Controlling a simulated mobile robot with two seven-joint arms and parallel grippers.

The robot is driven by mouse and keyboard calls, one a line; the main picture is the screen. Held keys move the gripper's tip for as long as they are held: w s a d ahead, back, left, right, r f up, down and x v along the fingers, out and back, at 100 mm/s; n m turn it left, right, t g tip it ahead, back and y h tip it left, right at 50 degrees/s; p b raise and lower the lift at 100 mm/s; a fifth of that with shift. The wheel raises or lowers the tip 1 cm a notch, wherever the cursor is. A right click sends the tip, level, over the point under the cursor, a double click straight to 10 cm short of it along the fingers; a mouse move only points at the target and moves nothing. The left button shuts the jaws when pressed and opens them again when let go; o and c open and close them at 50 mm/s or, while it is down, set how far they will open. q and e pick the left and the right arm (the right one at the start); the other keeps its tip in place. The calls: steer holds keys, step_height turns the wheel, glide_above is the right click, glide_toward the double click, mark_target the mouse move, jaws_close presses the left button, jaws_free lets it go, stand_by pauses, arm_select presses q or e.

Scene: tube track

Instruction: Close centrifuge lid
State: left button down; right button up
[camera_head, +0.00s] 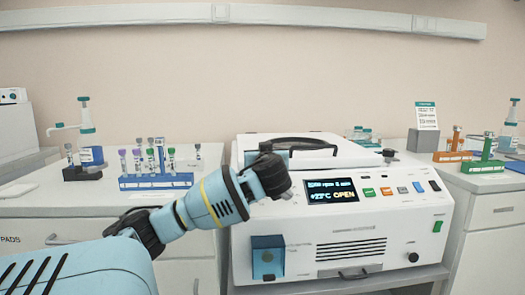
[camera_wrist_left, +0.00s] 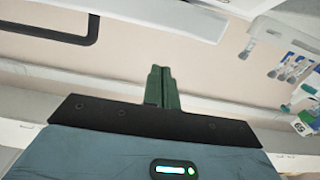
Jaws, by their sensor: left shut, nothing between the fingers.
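A black handle (camera_wrist_left: 55,35) shows at the upper left, apart from the fingers. My right gripper is not in view.
A blue tube rack (camera_head: 156,182) with several tubes stands on the left counter, beside a dispenser bottle (camera_head: 88,135). Orange (camera_head: 453,156) and green (camera_head: 484,166) racks stand on the right counter. A small dark knob-like piece (camera_head: 388,155) sits at the centrifuge's right.

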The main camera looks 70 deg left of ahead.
arm_select(q)
steer(key=s+d+f, duration=0.2)
steer(key=d, duration=0.4)
steer(key=shift+f, duration=0.2)
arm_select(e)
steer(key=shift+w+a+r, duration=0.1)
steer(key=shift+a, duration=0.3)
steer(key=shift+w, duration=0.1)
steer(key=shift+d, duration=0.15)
